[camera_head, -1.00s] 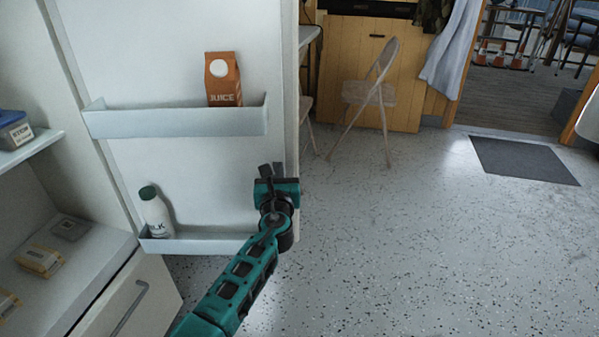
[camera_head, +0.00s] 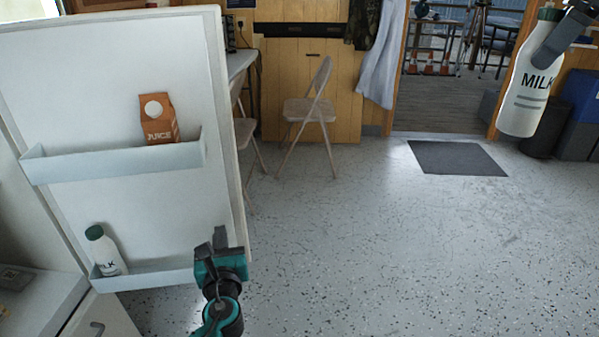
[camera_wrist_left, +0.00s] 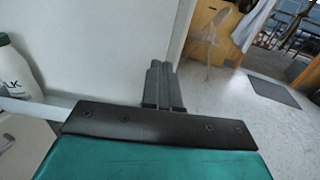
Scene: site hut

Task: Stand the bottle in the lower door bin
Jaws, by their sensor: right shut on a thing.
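A white milk bottle (camera_head: 525,100) with a green cap is at the upper right of the head view, held in the air, slightly tilted. My right gripper (camera_head: 562,40) is shut on it, partly cut off by the frame edge. The lower door bin (camera_head: 165,277) runs along the bottom of the open fridge door. Another milk bottle (camera_head: 106,252) stands at its left end, also seen in the left wrist view (camera_wrist_left: 14,72). My left gripper (camera_head: 212,246) is in front of the bin's right end, its fingers (camera_wrist_left: 163,85) together and empty.
The upper door bin (camera_head: 120,164) holds an orange juice carton (camera_head: 158,120). The fridge door (camera_head: 105,75) stands open. A folding chair (camera_head: 310,108) and a dark mat (camera_head: 455,158) are beyond. The speckled floor between is clear.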

